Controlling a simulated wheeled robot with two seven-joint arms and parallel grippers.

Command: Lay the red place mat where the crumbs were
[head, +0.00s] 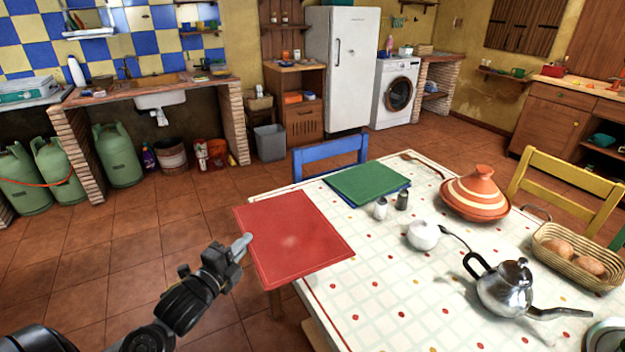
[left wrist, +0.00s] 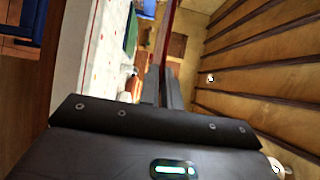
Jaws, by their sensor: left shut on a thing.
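The red place mat (head: 300,238) is flat and spread out at the table's left corner, partly beyond the edge. My left gripper (head: 243,246) is shut on its left edge. In the left wrist view the mat (left wrist: 171,30) shows nearly edge-on as a thin dark red strip between the fingers (left wrist: 163,88), apart from the tablecloth, so it appears held above the table (head: 375,295). A faint pale patch shows mid-mat. I see no clear crumbs; the cloth's red dots are its pattern. The cloth under the mat is hidden. My right gripper is not in view.
A green mat (head: 368,180) lies over a blue one near the far edge. Salt and pepper shakers (head: 381,208), a white sugar bowl (head: 423,235), a tagine (head: 475,194), a metal teapot (head: 505,288) and a bread basket (head: 560,262) stand rightward. The near-left cloth is clear.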

